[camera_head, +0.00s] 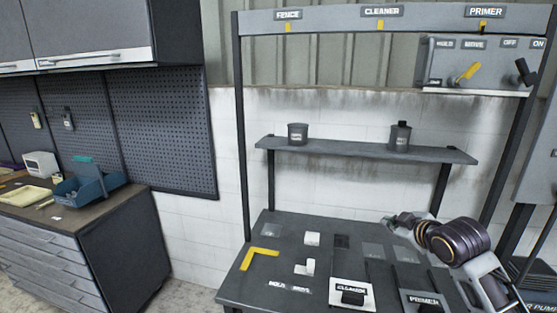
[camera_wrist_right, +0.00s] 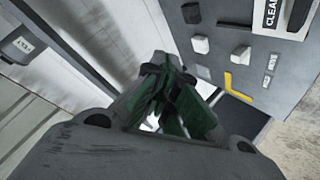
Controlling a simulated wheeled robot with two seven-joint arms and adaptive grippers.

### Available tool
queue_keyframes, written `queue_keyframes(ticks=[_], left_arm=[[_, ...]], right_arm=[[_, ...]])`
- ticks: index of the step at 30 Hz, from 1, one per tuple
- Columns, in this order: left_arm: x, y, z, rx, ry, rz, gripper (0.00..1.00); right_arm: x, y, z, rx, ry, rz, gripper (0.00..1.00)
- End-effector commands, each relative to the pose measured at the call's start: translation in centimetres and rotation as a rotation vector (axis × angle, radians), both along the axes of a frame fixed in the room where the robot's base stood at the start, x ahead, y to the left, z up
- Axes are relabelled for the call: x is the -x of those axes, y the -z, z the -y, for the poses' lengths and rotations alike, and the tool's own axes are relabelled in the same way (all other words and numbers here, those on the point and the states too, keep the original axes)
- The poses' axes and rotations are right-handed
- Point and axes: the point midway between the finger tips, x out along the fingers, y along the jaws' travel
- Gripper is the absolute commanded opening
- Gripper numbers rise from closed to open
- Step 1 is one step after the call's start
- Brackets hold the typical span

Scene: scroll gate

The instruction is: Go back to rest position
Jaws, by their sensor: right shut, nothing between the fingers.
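My right gripper (camera_head: 393,221) is above the right part of the grey workbench (camera_head: 240,286) in the head view, with its arm coming in from the lower right. In the right wrist view its green-padded fingers (camera_wrist_right: 165,88) are shut with nothing between them. It is apart from the things on the bench. My left gripper is not in view.
A yellow L-shaped piece (camera_head: 259,258), white blocks (camera_head: 305,267) and a CLEANER holder (camera_head: 352,294) are on the bench. A shelf (camera_head: 345,149) behind holds two dark containers. A control box (camera_head: 476,62) hangs at upper right. Posts flank the bench.

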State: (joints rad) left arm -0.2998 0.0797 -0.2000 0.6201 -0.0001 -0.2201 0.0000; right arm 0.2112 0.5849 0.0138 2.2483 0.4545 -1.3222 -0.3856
Motion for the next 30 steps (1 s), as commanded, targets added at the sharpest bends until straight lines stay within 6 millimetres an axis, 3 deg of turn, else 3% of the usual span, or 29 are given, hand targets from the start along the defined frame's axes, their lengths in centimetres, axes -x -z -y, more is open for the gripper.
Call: queue_keyframes(ticks=[3,15,30], left_arm=[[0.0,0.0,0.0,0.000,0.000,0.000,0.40],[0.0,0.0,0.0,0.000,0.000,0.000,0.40],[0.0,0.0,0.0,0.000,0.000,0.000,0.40]], right_arm=[[1.4,3.7,-1.1,-0.033,0.018,-0.065,0.00],[7.5,14.0,-4.2,-0.132,0.106,-0.269,0.00],[17.4,23.6,-7.4,-0.244,0.263,-0.515,0.00]])
